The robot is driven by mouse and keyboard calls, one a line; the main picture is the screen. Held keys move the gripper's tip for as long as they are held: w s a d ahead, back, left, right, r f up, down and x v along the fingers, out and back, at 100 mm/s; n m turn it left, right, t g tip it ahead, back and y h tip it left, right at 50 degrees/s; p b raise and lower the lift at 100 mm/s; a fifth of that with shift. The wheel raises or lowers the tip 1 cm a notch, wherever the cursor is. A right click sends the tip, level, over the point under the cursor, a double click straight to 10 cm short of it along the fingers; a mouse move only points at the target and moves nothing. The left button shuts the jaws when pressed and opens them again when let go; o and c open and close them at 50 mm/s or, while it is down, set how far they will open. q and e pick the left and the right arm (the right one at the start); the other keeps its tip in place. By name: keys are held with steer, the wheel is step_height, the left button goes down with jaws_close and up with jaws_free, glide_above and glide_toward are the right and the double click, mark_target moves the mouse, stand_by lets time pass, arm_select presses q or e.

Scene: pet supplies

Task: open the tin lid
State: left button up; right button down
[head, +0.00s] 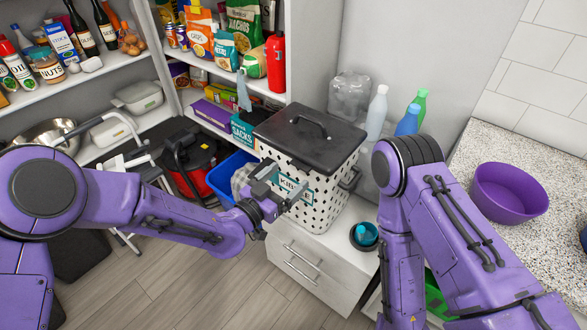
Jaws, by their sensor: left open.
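The tin (335,178) is white with dark dots and a kibble label, and stands upright on a white cabinet. The lid looks closed. My left gripper (287,196) is open in front of the tin, below the lid, and covers part of the label. Whether it touches the tin cannot be told. My right arm stands to the right of the tin, and its gripper is out of the picture.
Bottles (377,112) and a clear container (349,97) stand behind the tin. A small dark bowl with a blue scoop (366,233) is at its right. A purple bowl (510,190) sits on the speckled counter (492,150). Stocked shelves fill the left and back.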

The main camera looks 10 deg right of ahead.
mark_target(298, 168)
arm_select(q)
steer(key=shift+x, duration=2)
